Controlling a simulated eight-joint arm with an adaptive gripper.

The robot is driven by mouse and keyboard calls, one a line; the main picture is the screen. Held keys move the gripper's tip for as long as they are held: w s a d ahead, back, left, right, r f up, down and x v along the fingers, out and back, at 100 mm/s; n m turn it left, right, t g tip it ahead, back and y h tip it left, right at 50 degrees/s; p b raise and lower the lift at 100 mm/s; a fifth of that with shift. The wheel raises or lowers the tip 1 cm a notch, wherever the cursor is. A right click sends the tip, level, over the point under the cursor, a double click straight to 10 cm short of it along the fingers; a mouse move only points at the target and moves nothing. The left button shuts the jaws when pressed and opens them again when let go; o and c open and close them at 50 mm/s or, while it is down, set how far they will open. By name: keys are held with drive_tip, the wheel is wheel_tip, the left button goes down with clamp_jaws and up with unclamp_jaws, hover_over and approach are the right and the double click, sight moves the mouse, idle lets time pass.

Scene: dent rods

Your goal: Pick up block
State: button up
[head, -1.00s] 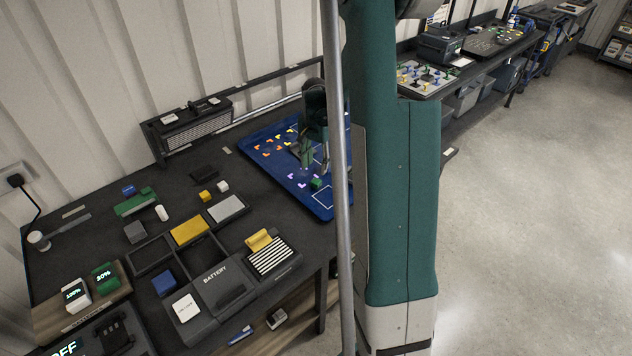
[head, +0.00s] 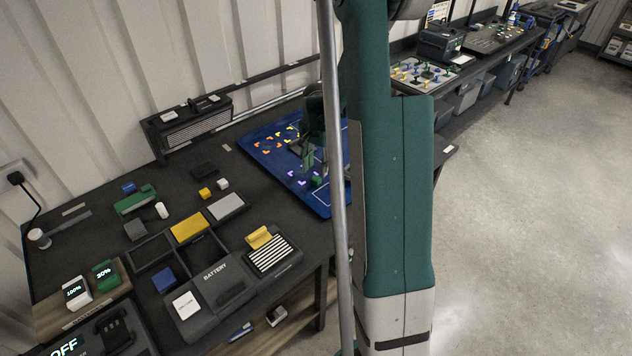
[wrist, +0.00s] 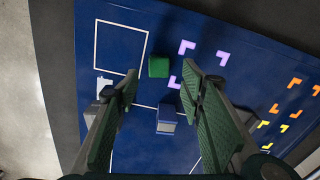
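A green block (wrist: 159,66) lies on the blue mat (wrist: 210,25), between a white outlined rectangle and purple corner marks. It also shows in the head view (head: 316,181), just below my gripper. My gripper (wrist: 162,80) is open over the mat, its two dark green fingers apart. The green block shows between and slightly beyond the fingertips in the wrist view. A blue block with a pale grey face (wrist: 166,118) shows in the gap between the fingers, nearer the palm. Nothing is held. In the head view my gripper is partly hidden by the pole.
A battery box (head: 219,285), small yellow and white blocks (head: 205,193), trays and a display panel fill the table left of the mat. A grey vented box (head: 190,125) stands at the back. A grey object is partly hidden behind the left finger.

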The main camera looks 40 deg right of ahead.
sight(316, 177)
drive_tip(key=shift+f, duration=0.15)
drive_tip(key=shift+s+f, duration=0.1)
drive_tip(key=shift+f, duration=2.35)
drive_tip(key=c, duration=0.9)
